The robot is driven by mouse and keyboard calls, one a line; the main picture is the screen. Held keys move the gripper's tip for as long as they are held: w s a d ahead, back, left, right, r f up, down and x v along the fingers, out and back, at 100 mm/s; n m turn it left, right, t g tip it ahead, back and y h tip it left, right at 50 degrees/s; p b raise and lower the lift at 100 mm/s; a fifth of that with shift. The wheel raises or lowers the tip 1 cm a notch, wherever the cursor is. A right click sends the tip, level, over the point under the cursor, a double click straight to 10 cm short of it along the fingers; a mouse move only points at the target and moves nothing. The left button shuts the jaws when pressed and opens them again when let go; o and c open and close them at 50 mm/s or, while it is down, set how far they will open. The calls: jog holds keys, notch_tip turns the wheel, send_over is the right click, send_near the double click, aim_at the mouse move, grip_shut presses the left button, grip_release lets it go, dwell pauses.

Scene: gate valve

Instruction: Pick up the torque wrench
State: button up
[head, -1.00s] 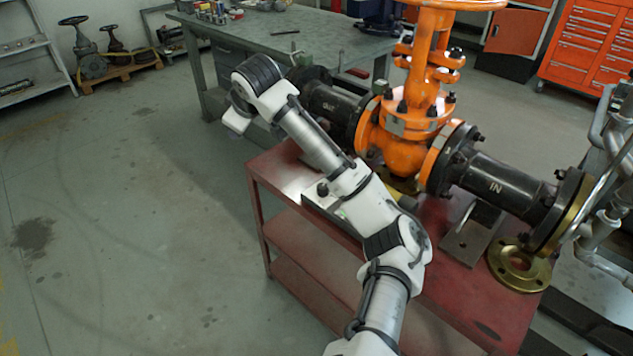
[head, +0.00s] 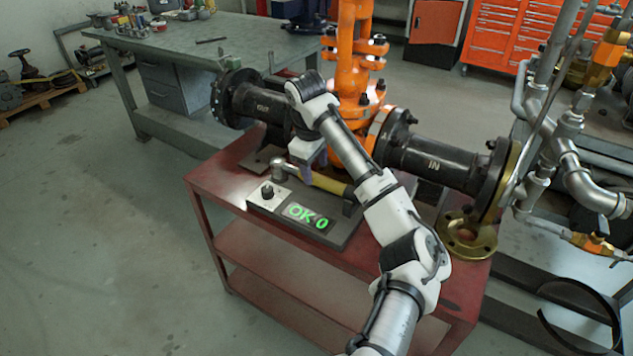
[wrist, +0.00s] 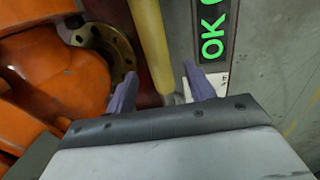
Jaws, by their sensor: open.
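In the wrist view the yellow handle (wrist: 150,42) runs up between and beyond the two purple fingers (wrist: 160,78). I see no grip on it, and contact is unclear. My forearm hides part of the handle's right end in the head view.
The display box (head: 305,217) reads "OK 0" in green. The orange gate valve (head: 352,75) with black pipes stands close behind my gripper. A brass flange (head: 467,237) lies at the red cart's (head: 225,185) right end. A green workbench (head: 175,52) stands behind.

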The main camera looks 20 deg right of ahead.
aim_at(315, 175)
jog(key=shift+w+d+f, duration=0.1)
jog(key=shift+w+f, duration=0.05)
jog(key=shift+f, duration=0.75)
jog(key=shift+w+d+f, duration=0.1)
jog(key=shift+f, duration=0.75)
jog(key=shift+w+d+f, duration=0.1)
jog(key=shift+w+f, duration=0.05)
jog(key=shift+f, duration=0.75)
grip_shut()
jog(key=shift+r, duration=0.15)
